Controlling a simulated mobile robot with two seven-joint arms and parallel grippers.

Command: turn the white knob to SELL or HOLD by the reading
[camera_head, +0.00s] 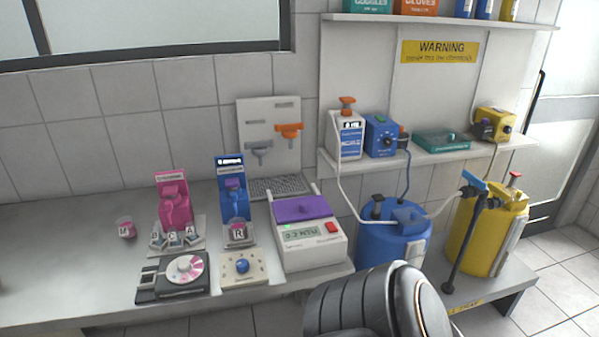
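A white knob (185,266) sits in the middle of a round pink-and-white dial on a dark, flat box (160,290) at the counter's front edge. Which way it points is too small to tell. A white meter with a purple lid (303,208) and a red button (332,227) stands to the right. Its lit green display (300,233) shows small characters that I cannot read surely. A beige panel with a blue knob (242,266) lies between the dial and the meter. Neither gripper is in view.
A lettered cup (126,228) stands left. Blue (395,240) and yellow (487,232) tanks stand right. My dark arm link covers the bottom centre. The left counter is clear.

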